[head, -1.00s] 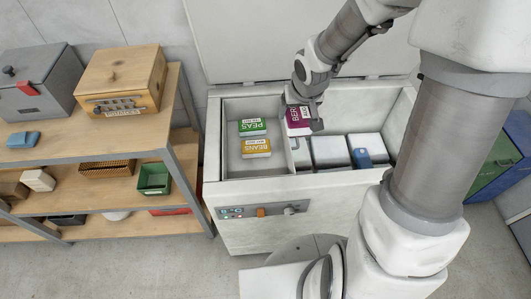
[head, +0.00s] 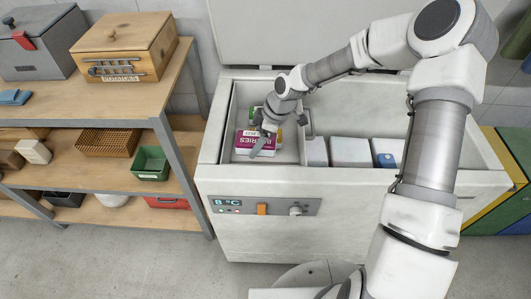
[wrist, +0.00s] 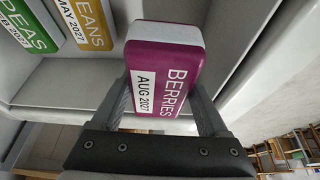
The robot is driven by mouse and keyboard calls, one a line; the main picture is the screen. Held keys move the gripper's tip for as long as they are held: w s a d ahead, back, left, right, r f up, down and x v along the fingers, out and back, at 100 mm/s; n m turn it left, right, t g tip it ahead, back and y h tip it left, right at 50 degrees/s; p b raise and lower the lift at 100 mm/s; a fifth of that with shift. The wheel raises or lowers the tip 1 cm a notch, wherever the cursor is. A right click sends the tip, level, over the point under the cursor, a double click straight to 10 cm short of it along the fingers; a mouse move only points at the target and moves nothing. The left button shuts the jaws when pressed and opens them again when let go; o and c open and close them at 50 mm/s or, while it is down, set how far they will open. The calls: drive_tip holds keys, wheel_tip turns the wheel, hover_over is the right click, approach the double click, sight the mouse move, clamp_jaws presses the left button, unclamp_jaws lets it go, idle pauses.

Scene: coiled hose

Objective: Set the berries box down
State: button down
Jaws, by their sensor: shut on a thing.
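The berries box (head: 254,141), magenta with white print, is in the left compartment of the chest freezer (head: 262,182). My gripper (head: 272,132) reaches down into that compartment, shut on the box. In the wrist view the berries box (wrist: 164,75) sits between both fingers, its label reading BERRIES, AUG 2027. The beans box (wrist: 86,22) and peas box (wrist: 30,28) lie flat beside it, apart from it. In the head view they are mostly hidden by my gripper and the berries box. I cannot tell whether the berries box touches the compartment floor.
The freezer lid (head: 285,32) stands open behind. Compartment walls are close around my gripper. To the right are white blocks (head: 350,152) and a blue item (head: 385,160). A shelf unit (head: 120,105) with boxes and baskets stands at the left.

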sight(270, 141)
drive_tip(key=shift+w+a+f+n, duration=0.1)
drive_tip(key=shift+a+f+n, duration=0.25)
drive_tip(key=shift+f, duration=0.4)
wheel_tip(270, 141, down, 9)
drive_tip(key=shift+f+b, duration=0.1)
drive_tip(key=shift+b, duration=1.15)
drive_tip(key=shift+f, duration=0.15)
unclamp_jaws()
drive_tip(key=p+v, duration=0.1)
drive_tip(key=v, duration=0.5)
drive_tip(key=p+v, duration=0.1)
drive_tip(key=v, duration=0.5)
drive_tip(key=shift+w+p, duration=0.1)
drive_tip(key=shift+p, duration=0.25)
